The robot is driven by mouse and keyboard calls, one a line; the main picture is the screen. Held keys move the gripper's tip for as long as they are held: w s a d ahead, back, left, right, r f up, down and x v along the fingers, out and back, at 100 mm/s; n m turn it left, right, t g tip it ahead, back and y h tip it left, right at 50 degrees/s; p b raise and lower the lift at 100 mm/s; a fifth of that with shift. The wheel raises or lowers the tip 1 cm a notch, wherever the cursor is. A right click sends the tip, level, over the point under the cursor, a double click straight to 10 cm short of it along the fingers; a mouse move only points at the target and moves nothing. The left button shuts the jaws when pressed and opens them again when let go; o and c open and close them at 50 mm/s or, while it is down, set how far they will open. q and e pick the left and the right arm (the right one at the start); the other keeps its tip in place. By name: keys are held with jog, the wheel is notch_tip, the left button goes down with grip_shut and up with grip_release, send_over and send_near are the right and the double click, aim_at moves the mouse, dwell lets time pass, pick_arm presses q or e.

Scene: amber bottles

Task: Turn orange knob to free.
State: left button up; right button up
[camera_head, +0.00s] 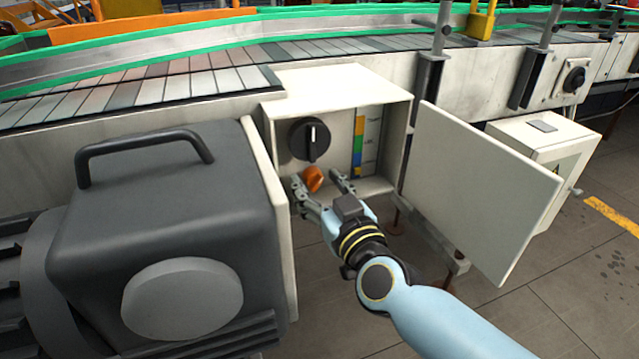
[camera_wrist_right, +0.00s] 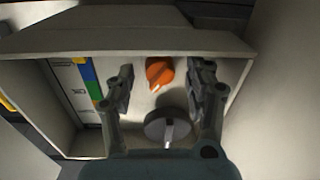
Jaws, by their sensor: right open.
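The orange knob (camera_head: 313,178) sits on the back panel of an open white control box (camera_head: 345,85), below a larger black knob (camera_head: 309,140) with a white pointer line. My right gripper (camera_head: 322,182) is open in front of the orange knob, one finger on each side of it in the head view. In the right wrist view the orange knob (camera_wrist_right: 159,72) shows between and beyond the open fingers (camera_wrist_right: 160,85), with a pale mark on its edge. The fingers appear apart from it. The black knob (camera_wrist_right: 168,126) shows nearer the gripper's palm. My left gripper is not in view.
The box door (camera_head: 482,190) stands open on the right. A coloured label strip (camera_head: 359,143) is beside the knobs. A dark grey motor housing (camera_head: 165,230) stands close on the left. A conveyor (camera_head: 140,90) runs behind. A second white box (camera_head: 545,140) is further right.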

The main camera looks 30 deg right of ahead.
grip_shut()
dwell(0.3)
jog(key=shift+m, duration=0.4)
dwell(0.3)
jog(key=m, duration=0.6)
jog(key=shift+m, duration=0.3)
dwell(0.5)
grip_release()
